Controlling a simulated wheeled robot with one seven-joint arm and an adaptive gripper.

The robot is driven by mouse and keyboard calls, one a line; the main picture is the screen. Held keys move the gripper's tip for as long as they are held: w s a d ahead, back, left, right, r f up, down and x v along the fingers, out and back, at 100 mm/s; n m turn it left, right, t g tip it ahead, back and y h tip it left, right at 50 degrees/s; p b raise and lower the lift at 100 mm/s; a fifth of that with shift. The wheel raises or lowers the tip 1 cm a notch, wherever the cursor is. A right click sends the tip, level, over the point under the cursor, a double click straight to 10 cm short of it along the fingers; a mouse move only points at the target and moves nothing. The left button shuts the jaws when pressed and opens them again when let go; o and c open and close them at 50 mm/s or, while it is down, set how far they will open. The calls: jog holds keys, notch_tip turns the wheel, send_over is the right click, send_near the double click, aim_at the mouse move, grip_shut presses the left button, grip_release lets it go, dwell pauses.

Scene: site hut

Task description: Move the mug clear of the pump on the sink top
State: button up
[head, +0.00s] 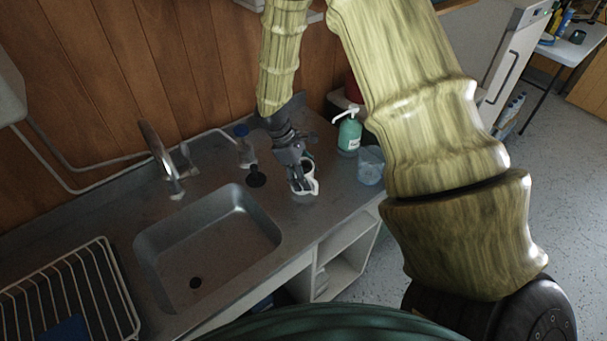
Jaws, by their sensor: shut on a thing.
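A white mug (311,187) with a dark inside is on or just above the steel sink top, right of the basin. I cannot tell whether it touches the surface. My gripper (302,186) reaches down from above and is shut on the mug, hiding part of it. The pump (349,132) is a green bottle with a white spout. It stands behind and to the right of the mug, with a gap between them in the picture.
A clear tumbler (370,166) stands right of the mug, close to the edge. A blue-capped bottle (244,147) and a black plug (256,178) are to the left. The sink basin (208,240), tap (160,155) and dish rack (70,295) lie further left.

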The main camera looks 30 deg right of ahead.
jog(key=o, duration=1.3)
jog(key=shift+b+v, duration=1.95)
jog(key=shift+v, duration=4.1)
